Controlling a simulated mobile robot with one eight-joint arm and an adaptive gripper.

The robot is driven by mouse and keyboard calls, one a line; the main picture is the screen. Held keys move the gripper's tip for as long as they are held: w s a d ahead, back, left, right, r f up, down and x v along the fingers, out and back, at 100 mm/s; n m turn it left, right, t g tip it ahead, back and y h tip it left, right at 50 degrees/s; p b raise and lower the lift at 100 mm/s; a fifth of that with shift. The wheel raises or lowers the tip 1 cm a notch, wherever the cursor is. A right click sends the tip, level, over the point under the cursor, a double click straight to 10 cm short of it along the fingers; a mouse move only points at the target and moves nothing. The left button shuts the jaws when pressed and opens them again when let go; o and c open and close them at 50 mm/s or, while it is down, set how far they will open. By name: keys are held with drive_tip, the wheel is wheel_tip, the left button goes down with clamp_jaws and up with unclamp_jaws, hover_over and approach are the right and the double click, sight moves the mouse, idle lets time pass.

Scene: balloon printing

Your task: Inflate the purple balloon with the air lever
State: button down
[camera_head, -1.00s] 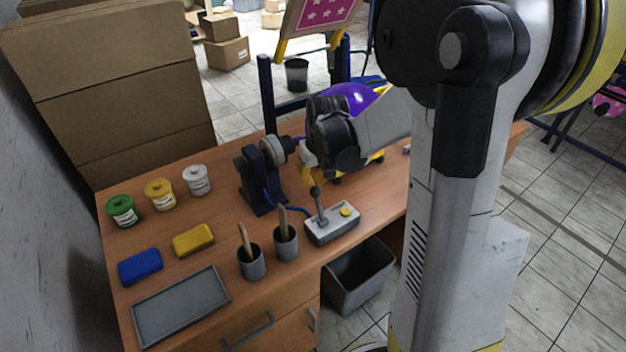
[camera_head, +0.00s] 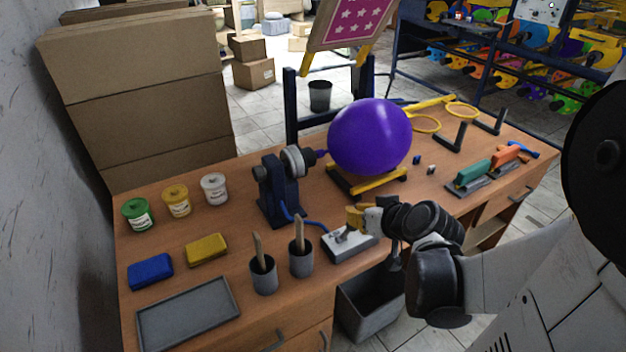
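The purple balloon (camera_head: 370,138) is large and round. Its neck is on the nozzle of the dark blue pump stand (camera_head: 279,190), and it sits over a yellow and black cradle (camera_head: 375,184). The air lever's grey box (camera_head: 349,246) stands near the table's front edge, with a blue hose running to the pump. My gripper (camera_head: 358,216) is right over the box, its yellow fingertips pointing left. The lever handle is largely hidden by it, so I cannot tell its position or whether the fingers touch it. The finger opening is not clear.
Two grey cups (camera_head: 264,276) with wooden sticks stand left of the lever box. Paint jars (camera_head: 177,201), sponges (camera_head: 207,250) and a grey tray (camera_head: 188,314) are farther left. A bin (camera_head: 371,304) is below the front edge. Tools (camera_head: 474,178) lie at the right.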

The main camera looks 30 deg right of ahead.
drive_tip(key=shift+s+f, duration=0.3)
drive_tip(key=shift+s, duration=0.65)
drive_tip(key=shift+w+r, duration=0.25)
drive_tip(key=shift+r, duration=0.1)
drive_tip(key=p+v, duration=0.5)
drive_tip(key=v, duration=0.4)
drive_tip(key=shift+d+r+p, duration=0.35)
drive_tip(key=shift+d+r, duration=0.05)
drive_tip(key=shift+r, duration=0.05)
drive_tip(key=shift+w, duration=0.15)
